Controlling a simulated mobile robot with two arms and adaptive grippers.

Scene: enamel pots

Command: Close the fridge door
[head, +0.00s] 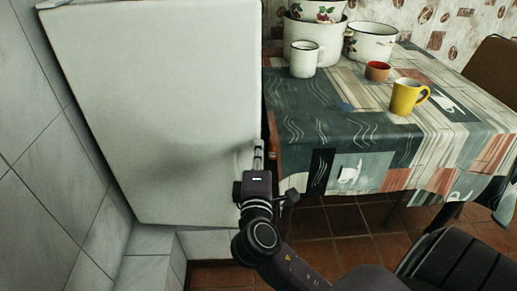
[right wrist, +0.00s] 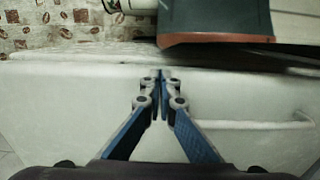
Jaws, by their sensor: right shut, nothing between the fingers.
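The fridge (head: 150,100) shows as a large, plain white panel in the left half of the head view. I cannot tell from this angle how far its door stands open. My right gripper (head: 258,152) is shut and empty, at the panel's right edge beside the table. In the right wrist view the shut fingertips (right wrist: 161,74) lie in front of a white fridge surface (right wrist: 60,95) with a pale raised bar at the right. Whether the fingers touch it is unclear. My left gripper is not in view.
A table with a patterned cloth (head: 340,130) stands close to the right of the fridge. It bears enamel pots (head: 372,43), a white mug (head: 303,60), a red cup (head: 377,71) and a yellow mug (head: 406,97). A tiled wall (head: 40,190) is at the left.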

